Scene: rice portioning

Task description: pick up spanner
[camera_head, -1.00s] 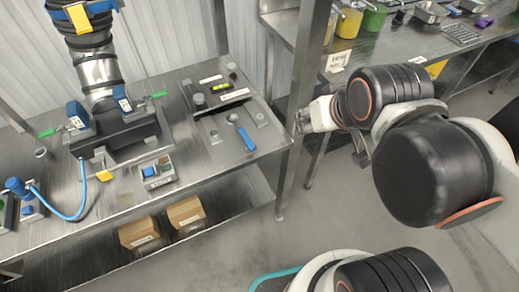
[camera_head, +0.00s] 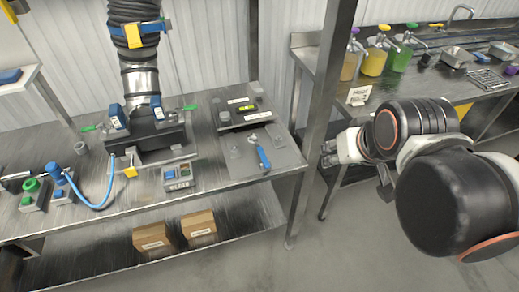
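The spanner (camera_head: 264,157) has a blue handle and a metal head. It lies on a flat grey plate (camera_head: 283,163) at the right end of the steel workbench (camera_head: 215,181). My gripper (camera_head: 327,154) is to the right of the spanner, past the bench's right end and beside the steel post. It is apart from the spanner. Its fingers are small and partly hidden behind the post, so I cannot tell whether they are open or shut.
A steel post (camera_head: 318,130) stands between my gripper and the bench. A ribbed black hose (camera_head: 135,62) comes down onto the bench. A grey button box (camera_head: 178,177) is left of the plate. Cardboard boxes (camera_head: 198,228) sit on the lower shelf. A second bench (camera_head: 462,92) holds coloured containers.

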